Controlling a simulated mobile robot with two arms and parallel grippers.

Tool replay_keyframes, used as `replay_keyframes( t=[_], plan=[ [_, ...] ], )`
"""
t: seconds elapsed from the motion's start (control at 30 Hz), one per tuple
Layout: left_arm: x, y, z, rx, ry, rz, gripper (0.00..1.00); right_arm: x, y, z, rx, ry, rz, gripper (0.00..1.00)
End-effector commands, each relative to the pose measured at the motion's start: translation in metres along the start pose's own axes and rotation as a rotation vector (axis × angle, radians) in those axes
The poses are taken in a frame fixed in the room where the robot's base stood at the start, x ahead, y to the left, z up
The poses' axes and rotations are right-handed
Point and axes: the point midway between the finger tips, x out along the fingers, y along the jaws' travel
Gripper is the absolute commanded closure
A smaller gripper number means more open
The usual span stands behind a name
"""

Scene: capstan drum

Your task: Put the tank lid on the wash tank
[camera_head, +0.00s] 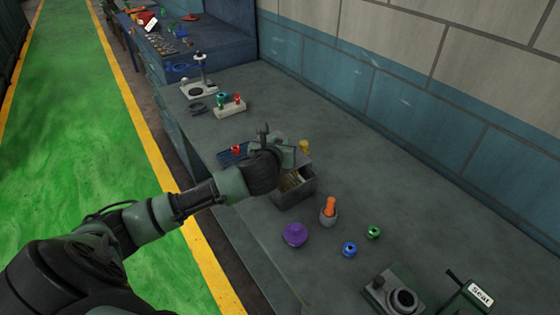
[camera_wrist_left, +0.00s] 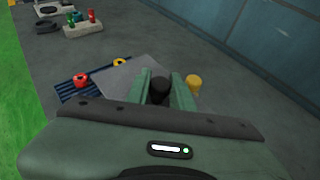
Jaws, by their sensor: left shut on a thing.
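The tank lid (camera_wrist_left: 122,80) is a flat grey plate with a black knob (camera_wrist_left: 160,87), seen in the left wrist view. My left gripper (camera_wrist_left: 160,90) is shut on that knob, a finger on each side. In the head view my left gripper (camera_head: 287,148) is just behind the wash tank (camera_head: 297,196) and largely hides the lid. The tank is an open grey box with brownish contents, its top partly uncovered. The tank does not show in the wrist view. My right gripper is not in view.
A blue rack (camera_head: 228,157) with a red ring (camera_head: 236,149) lies left of the gripper. A yellow piece (camera_head: 304,146) stands behind it. An orange-topped cup (camera_head: 329,209), purple piece (camera_head: 295,234), blue ring (camera_head: 349,249) and green ring (camera_head: 373,232) stand in front.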

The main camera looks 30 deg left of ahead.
Motion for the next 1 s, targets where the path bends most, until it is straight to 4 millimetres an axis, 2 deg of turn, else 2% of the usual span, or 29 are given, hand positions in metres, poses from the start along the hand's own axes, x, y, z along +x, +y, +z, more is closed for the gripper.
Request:
replay_keyframes(
  t=[0.03,0.2,0.5,0.93,0.97,1.0],
  plan=[
    [0.003,0.0,-0.009,0.0,0.003,0.001,1.0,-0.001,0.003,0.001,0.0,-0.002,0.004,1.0],
    [0.009,0.0,-0.022,0.0,-0.001,0.001,1.0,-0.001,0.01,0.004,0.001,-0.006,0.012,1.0],
    [0.024,0.0,-0.058,-0.001,0.0,0.001,1.0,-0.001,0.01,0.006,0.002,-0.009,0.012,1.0],
    [0.027,0.0,-0.064,0.002,-0.002,0.0,1.0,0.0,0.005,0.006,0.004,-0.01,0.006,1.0],
    [0.027,0.0,-0.064,0.001,-0.001,0.0,0.69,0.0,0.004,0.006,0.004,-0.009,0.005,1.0],
    [0.027,0.0,-0.064,0.001,-0.001,0.0,0.58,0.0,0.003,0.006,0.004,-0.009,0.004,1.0]
  ],
)
